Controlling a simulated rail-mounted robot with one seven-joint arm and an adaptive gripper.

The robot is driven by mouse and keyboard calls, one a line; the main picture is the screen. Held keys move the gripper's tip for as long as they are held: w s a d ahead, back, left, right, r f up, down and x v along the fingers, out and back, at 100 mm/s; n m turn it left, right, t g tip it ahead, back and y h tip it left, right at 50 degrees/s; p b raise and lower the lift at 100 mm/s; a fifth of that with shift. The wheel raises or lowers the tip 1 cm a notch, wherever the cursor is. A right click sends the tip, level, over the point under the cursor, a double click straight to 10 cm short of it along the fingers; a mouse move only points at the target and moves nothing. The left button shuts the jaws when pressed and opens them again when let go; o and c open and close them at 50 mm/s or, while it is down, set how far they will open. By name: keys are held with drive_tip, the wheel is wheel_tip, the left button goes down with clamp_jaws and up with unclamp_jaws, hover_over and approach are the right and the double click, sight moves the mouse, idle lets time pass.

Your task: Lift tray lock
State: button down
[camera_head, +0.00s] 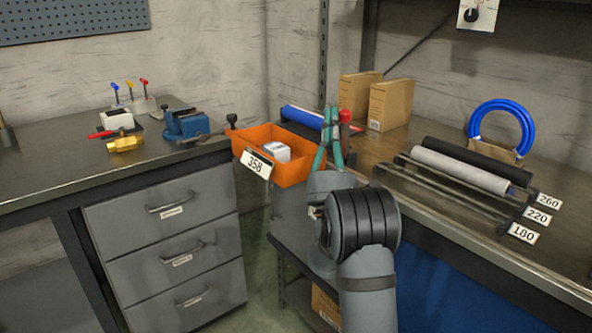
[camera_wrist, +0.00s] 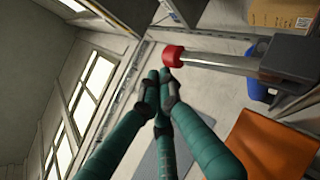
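The orange tray (camera_head: 270,166) marked 358 sits at the inner corner between the two benches, with a white box in it. It also shows in the wrist view (camera_wrist: 265,145). In the wrist view, the red knob (camera_wrist: 173,57) caps a metal rod coming from a dark block at the right. My gripper (camera_head: 330,113) has teal fingers pointing up, just left of the knob. In the wrist view my fingertips (camera_wrist: 162,85) meet, empty, just short of the knob; contact cannot be told.
A blue vise (camera_head: 186,123) and small tools are on the left bench, above grey drawers (camera_head: 163,210). The right bench carries cardboard binders (camera_head: 390,104), a rack of rollers (camera_head: 460,168) marked 180, 220 and 260, and a blue hose coil (camera_head: 502,103). A blue roll (camera_head: 302,116) lies behind the tray.

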drive_tip(key=shift+w+d+r+p, duration=0.35)
drive_tip(key=shift+w+d+p, duration=0.2)
drive_tip(key=shift+d+p, duration=0.15)
drive_tip(key=s+a+r+b, duration=0.1)
drive_tip(key=s+a, duration=0.5)
drive_tip(key=s, duration=0.5)
drive_tip(key=shift+a+r+b, duration=0.35)
drive_tip(key=shift+a+b, duration=0.05)
